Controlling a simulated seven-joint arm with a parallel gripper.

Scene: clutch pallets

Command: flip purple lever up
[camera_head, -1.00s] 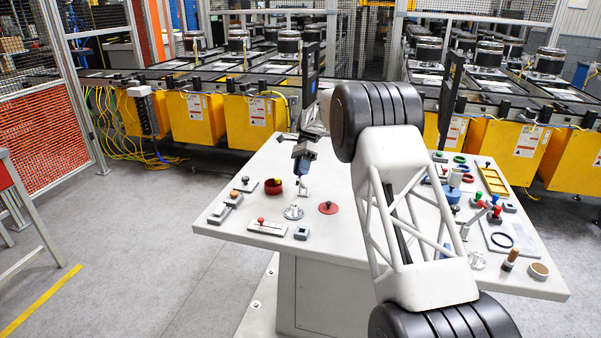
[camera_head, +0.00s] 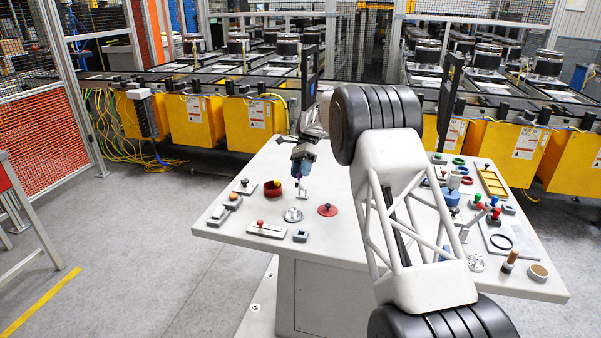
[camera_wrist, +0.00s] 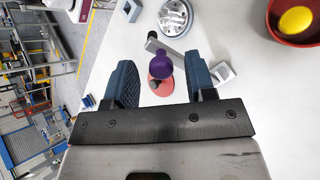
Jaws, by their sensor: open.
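The purple lever knob (camera_wrist: 165,62) shows in the wrist view between the two blue fingertips of my gripper (camera_wrist: 161,62). A short grey lever arm (camera_wrist: 152,41) shows beside the knob. A round silver base (camera_wrist: 174,17) lies just beyond it. My gripper is open, with a gap visible on both sides of the knob.
A red bowl (camera_wrist: 294,38) with a yellow ball is at the upper right in the wrist view. A red disc (camera_head: 327,210) and a plate with a red knob (camera_head: 267,230) lie close by. More parts crowd the table's right side. The table's front middle is clear.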

